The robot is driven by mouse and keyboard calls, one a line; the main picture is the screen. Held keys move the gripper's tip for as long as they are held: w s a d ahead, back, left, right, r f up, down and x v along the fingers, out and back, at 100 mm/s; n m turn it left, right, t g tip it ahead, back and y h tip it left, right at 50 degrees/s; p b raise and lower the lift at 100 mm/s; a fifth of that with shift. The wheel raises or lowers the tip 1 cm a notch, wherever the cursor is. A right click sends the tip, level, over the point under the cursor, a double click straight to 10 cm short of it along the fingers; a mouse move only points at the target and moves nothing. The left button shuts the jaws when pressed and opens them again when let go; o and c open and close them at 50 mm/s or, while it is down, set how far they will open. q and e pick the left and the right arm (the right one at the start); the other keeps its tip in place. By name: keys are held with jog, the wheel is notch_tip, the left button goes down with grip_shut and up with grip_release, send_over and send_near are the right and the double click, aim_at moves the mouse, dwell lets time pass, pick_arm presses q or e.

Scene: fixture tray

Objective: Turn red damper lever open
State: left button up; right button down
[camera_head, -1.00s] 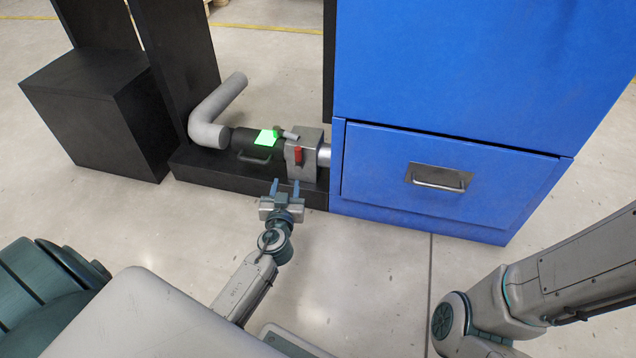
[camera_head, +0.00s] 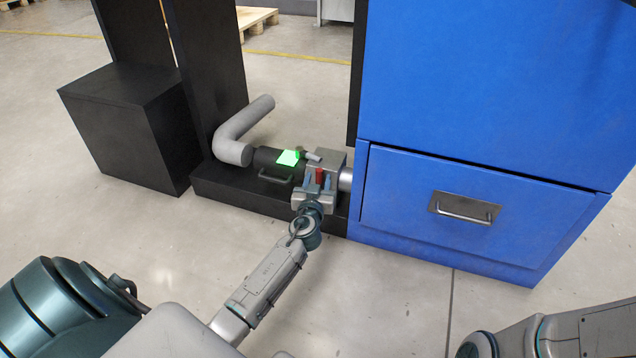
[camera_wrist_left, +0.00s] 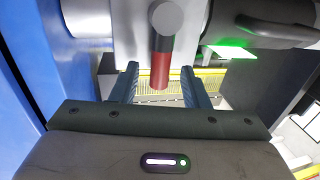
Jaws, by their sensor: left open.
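The red damper lever (camera_head: 319,176) sits on the front of a grey metal valve box (camera_head: 331,157) in the head view. In the left wrist view the lever (camera_wrist_left: 160,65) has a red end and a grey pivot and points down in the picture. My left gripper (camera_head: 318,184) is open, with one blue finger on each side of the lever. In the left wrist view, gaps show between the lever and both fingers of the gripper (camera_wrist_left: 160,82). My right arm shows only in part at the lower right; its gripper is out of view.
A blue cabinet (camera_head: 400,235) with a drawer handle (camera_head: 464,208) stands close to the right of the valve. A black cylinder with a glowing green patch (camera_head: 288,158) and a grey bent pipe (camera_head: 240,130) lie to the left. A black base (camera_head: 235,190) runs underneath. Floor in front is clear.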

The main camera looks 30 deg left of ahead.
pick_arm(q)
jog(key=shift+w, duration=0.15)
grip_shut()
jog(key=shift+a, duration=0.15)
jog(key=n+b, duration=0.1)
jog(key=a+n, duration=0.1)
jog(key=n+b, duration=0.1)
jog(key=shift+s+a+f+n+g+h+b, duration=0.2)
jog(key=shift+s+a+n+g+h+b, duration=0.05)
jog(key=shift+a+n+g+h+b, duration=0.05)
jog(key=s+a+f+n+h+b, duration=0.1)
jog(key=a+f+n+h+b, duration=0.1)
jog(key=n, duration=1)
jog(key=shift+a+f+h, duration=0.6)
jog(key=shift+a+f, duration=0.4)
jog(key=shift+f, duration=0.45)
